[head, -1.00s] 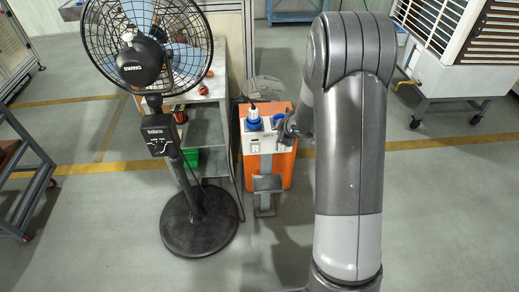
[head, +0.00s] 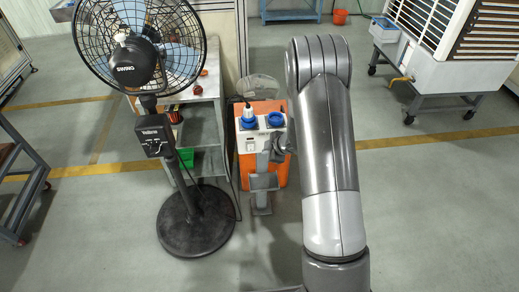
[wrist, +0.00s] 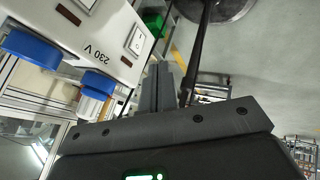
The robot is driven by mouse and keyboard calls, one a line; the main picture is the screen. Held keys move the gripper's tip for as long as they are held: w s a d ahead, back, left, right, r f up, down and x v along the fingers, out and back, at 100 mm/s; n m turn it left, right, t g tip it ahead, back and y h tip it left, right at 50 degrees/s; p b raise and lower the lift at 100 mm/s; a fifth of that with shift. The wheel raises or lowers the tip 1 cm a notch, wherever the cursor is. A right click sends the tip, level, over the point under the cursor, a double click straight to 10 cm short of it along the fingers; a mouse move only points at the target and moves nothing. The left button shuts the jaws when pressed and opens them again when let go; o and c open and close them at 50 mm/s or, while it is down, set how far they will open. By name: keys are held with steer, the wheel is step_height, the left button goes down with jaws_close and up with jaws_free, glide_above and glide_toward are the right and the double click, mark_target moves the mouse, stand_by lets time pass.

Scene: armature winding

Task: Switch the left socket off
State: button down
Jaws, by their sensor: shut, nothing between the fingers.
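The white socket box (head: 262,132) is on the front of an orange unit. Its left blue socket (head: 248,123) has a plug in it; the right blue socket (head: 275,119) shows no plug. In the wrist view, the box (wrist: 117,64) is at upper left, tilted, with a "230 V" label. A white rocker switch (wrist: 137,40) is on the plugged socket's side; the other switch (wrist: 86,3) is cut off by the top edge. I cannot tell their positions. My gripper (wrist: 157,70) is shut and empty, apart from the rocker in this view. In the head view my arm partly hides it.
A black fan (head: 195,215) stands left of the orange unit (head: 249,172), with a grey shelf table (head: 205,105) behind. A dark cable runs down between fan and unit. A wheeled white cooler (head: 425,65) is at the right back.

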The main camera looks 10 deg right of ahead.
mark_target(251, 146)
steer(key=w+a+f, duration=0.3)
steer(key=w+f, duration=0.4)
steer(key=w, duration=0.1)
steer(key=shift+w+a, duration=0.35)
steer(key=shift+a, duration=0.05)
steer(key=shift+w+r, duration=0.15)
steer(key=shift+w, duration=0.2)
steer(key=shift+r, duration=0.8)
